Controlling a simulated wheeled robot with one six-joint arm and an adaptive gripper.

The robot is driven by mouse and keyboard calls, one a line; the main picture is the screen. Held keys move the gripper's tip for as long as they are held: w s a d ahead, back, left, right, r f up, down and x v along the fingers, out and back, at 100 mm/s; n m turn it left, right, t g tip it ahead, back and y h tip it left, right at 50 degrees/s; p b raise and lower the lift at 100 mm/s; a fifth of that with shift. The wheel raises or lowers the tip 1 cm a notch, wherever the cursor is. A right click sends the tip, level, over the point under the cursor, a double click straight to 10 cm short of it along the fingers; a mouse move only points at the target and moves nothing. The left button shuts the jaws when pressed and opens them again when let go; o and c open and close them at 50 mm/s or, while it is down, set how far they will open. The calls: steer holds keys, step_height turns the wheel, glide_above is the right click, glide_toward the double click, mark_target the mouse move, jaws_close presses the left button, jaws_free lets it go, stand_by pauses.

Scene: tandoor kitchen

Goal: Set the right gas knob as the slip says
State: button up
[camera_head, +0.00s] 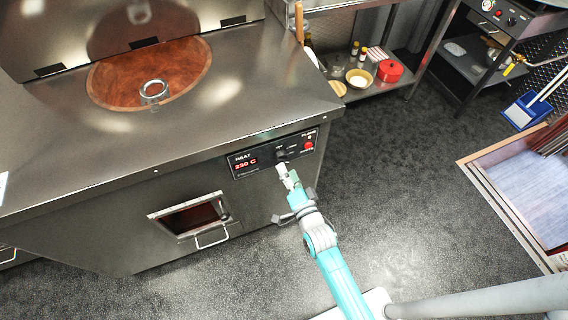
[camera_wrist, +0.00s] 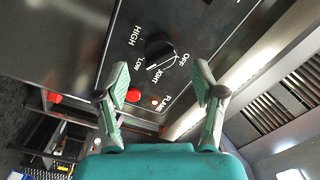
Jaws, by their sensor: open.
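The black gas knob (camera_wrist: 158,52) is on the dark control panel (camera_head: 252,162) at the front right of the steel tandoor counter. In the wrist view its dial shows HIGH, LOW, LIGHT and OFF. A pale line shows on the knob's lower side; I cannot tell exactly which mark it points to. My gripper (camera_wrist: 161,75) is open and empty, its fingertips either side of the knob's line in the picture and seemingly short of it. In the head view my gripper (camera_head: 288,178) is just below the knob (camera_head: 281,155). No slip is readable.
A red display on the panel reads 230 C. A red button (camera_wrist: 133,95) and a small FLAME lamp (camera_wrist: 155,102) sit beside the knob. A framed opening with a handle (camera_head: 212,238) is lower left. The floor (camera_head: 400,190) to the right is clear.

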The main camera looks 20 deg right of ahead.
steer(key=s, duration=0.7)
steer(key=shift+s, duration=0.4)
